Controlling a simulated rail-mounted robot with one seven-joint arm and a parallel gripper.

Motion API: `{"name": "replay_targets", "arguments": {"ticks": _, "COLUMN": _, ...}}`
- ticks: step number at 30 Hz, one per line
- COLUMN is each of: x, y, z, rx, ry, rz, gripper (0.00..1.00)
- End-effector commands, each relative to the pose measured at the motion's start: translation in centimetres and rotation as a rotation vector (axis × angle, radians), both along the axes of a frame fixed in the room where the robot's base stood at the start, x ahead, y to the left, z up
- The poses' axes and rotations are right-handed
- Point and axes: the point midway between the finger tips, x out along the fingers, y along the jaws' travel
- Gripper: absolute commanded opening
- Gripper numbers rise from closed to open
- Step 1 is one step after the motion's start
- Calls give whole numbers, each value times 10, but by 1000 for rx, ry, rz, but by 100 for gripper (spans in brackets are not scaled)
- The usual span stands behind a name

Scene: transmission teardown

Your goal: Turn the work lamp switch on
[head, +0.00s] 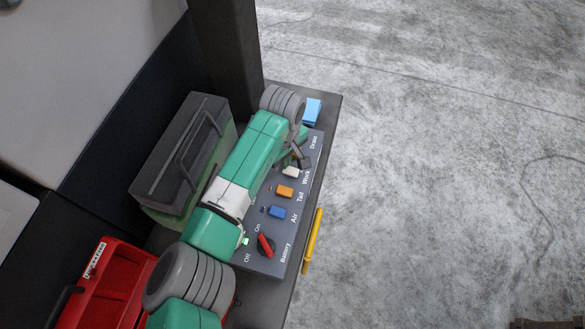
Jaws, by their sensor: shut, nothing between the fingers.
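The switch panel (291,238) is a dark box with white labels on a narrow bench. The work lamp switch (291,172) is a white rocker beside the label "Work". Whether it is on or off cannot be told. My gripper (303,160) is shut and empty, right by the far side of the white switch. Whether its tips touch the switch or hover above it cannot be told. My green and grey arm covers the left side of the panel and part of its far end.
An orange switch (285,191), a blue switch (277,212) and a red battery knob (265,245) sit nearer on the panel. A dark toolbox (165,160) and a red case (108,285) stand left. A yellow tool (313,241) lies along the right edge.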

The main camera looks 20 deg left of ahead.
Motion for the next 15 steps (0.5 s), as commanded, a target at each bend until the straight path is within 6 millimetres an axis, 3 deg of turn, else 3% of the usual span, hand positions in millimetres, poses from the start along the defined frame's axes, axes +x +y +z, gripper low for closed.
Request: {"name": "replay_targets", "arguments": {"ticks": 15, "x": 0, "y": 0, "z": -8, "rx": 0, "ry": 0, "rz": 0, "gripper": 0}}
